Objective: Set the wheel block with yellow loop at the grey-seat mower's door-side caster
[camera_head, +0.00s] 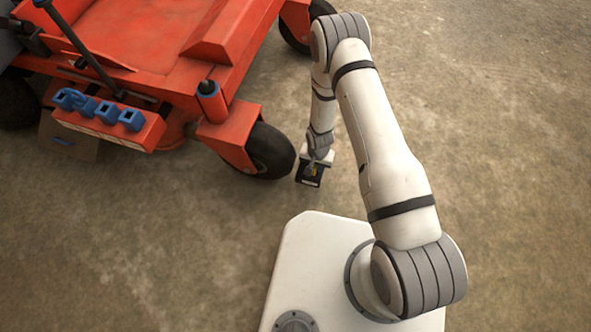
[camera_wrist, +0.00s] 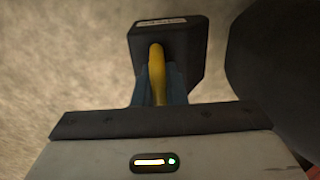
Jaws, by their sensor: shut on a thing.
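The wheel block (camera_head: 309,181) is black with a pale label and sits low beside the red mower's near right caster wheel (camera_head: 270,151). In the wrist view the block (camera_wrist: 180,48) has a yellow loop (camera_wrist: 157,75) on top. My gripper (camera_head: 313,167) is shut on the yellow loop, with its bluish fingers (camera_wrist: 150,85) around it. The dark caster (camera_wrist: 280,70) is close to the right of the block in the wrist view, with a narrow gap of floor between them. I cannot tell whether the block's underside touches the floor. The mower's seat is not in view.
The red mower (camera_head: 150,50) fills the upper left. An orange box with blue parts (camera_head: 108,122) is on its front, and a brown carton (camera_head: 68,139) lies under it. Another dark wheel (camera_head: 297,30) is at the top. The bare floor (camera_head: 510,120) at right is clear.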

